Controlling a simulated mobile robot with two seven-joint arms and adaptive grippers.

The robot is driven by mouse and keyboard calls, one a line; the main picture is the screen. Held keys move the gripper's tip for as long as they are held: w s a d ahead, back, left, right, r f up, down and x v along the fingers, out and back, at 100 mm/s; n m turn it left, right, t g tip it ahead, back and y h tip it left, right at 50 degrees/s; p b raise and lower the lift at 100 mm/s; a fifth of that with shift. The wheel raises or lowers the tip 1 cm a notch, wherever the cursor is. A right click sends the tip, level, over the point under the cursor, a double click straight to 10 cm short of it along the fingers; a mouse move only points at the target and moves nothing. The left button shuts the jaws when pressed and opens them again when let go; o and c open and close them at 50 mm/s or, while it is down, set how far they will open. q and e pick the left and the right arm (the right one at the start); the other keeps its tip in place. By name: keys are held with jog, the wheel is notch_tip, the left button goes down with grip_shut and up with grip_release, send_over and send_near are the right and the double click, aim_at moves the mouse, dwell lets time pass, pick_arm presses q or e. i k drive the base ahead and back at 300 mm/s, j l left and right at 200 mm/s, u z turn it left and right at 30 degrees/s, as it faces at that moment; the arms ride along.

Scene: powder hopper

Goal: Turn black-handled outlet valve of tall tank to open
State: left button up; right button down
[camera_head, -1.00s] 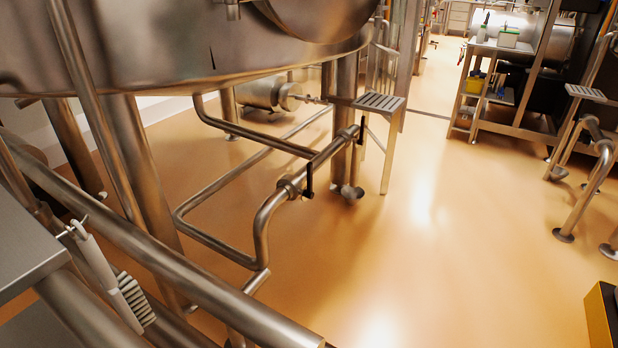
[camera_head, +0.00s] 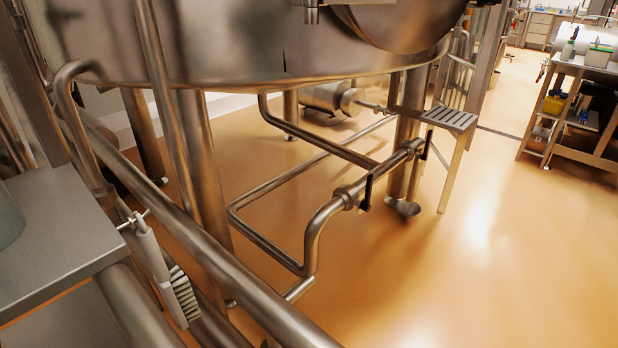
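The tall steel tank (camera_head: 230,45) fills the upper left and middle of the head view, standing on thick legs. Below it, a steel outlet pipe (camera_head: 322,222) rises from the floor and bends to the right. A black valve handle (camera_head: 367,192) sits on this pipe and points roughly up and down. A second black handle (camera_head: 426,144) is on the same pipe line farther back, near a tank leg. Which of the two is the tank's outlet valve I cannot tell for sure. Neither of my grippers is in view.
A thick rail pipe (camera_head: 200,245) crosses the left foreground. A brush (camera_head: 165,270) hangs beside a grey side table (camera_head: 55,230). A small step (camera_head: 450,119) stands behind the valves. A cart (camera_head: 572,100) is at the back right. The orange floor (camera_head: 490,270) at right is clear.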

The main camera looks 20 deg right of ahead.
aim_at(366, 207)
jog(key=l+u, duration=0.8)
jog(key=l, duration=0.25)
jog(key=l+u, duration=0.2)
jog(key=l, duration=0.35)
jog(key=k+l+u, duration=0.2)
jog(key=l, duration=0.4)
jog(key=k+l, duration=0.1)
jog(key=l, duration=0.45)
jog(key=k+l+u, duration=0.15)
jog(key=l, duration=0.4)
jog(key=i+l, duration=0.05)
